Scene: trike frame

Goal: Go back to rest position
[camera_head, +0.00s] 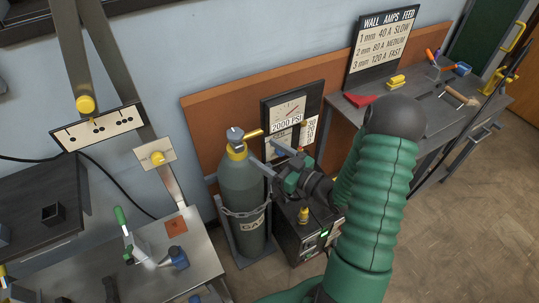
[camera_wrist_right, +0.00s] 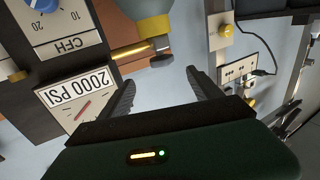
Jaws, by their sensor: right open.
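My right gripper (camera_head: 262,154) is open, its two fingers apart, just right of the neck of the gas cylinder (camera_head: 243,188). In the right wrist view the open gripper (camera_wrist_right: 160,80) has nothing between its fingers. The cylinder's brass valve fitting (camera_wrist_right: 132,52) shows beyond the fingertips, apart from them. My green right arm reaches in from the bottom, hiding part of the floor and the right bench. My left gripper is not in the head view.
A gauge panel (camera_head: 291,107) reading 2000 PSI stands behind the gripper. A welding machine (camera_head: 300,236) stands below it. A left bench (camera_head: 200,258) holds a green-handled clamp (camera_head: 126,228). A right bench (camera_head: 435,122) holds tools. The floor at right (camera_head: 460,220) is clear.

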